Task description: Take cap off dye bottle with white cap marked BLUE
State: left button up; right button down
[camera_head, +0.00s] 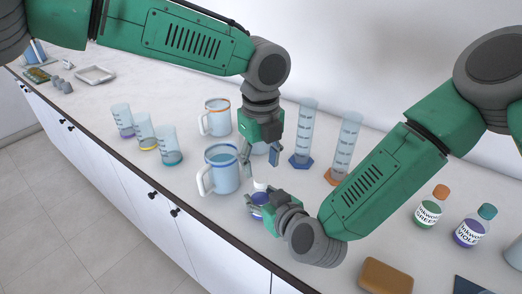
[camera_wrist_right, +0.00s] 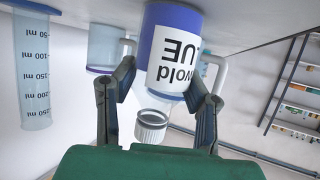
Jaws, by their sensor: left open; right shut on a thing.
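The dye bottle (camera_head: 257,198) stands near the counter's front edge, partly hidden by my right gripper (camera_head: 264,207). In the right wrist view the bottle (camera_wrist_right: 172,50) appears upside down, with "UE" readable on its white label. My right gripper (camera_wrist_right: 158,110) is shut on it, one finger on each side. The white cap (camera_head: 260,184) is at the bottle's top; its ribbed side (camera_wrist_right: 150,127) shows in the wrist view. I cannot tell whether it is seated on the neck. My left gripper (camera_head: 260,160) is open and empty, pointing down just above the cap.
A blue-filled mug (camera_head: 221,168) stands close left of the bottle, with another mug (camera_head: 217,117) behind. Graduated cylinders (camera_head: 304,135) stand behind at the right, several beakers (camera_head: 144,132) at the left. Green (camera_head: 430,209) and violet (camera_head: 472,228) dye bottles and a brown block (camera_head: 385,276) are at the right.

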aim_at(262, 178)
pick_arm(q)
jog(key=shift+f, duration=2.3)
grip_shut()
jog(key=n, duration=0.3)
jog(key=shift+r+n, duration=0.1)
jog(key=shift+n, duration=0.3)
jog(key=n, duration=0.5)
jog(key=shift+n, duration=0.3)
jog(key=n, duration=0.5)
jog(key=shift+n, duration=0.3)
jog(key=n, duration=0.5)
jog(key=shift+d, duration=0.15)
pick_arm(e)
jog(key=shift+s+a, duration=0.1)
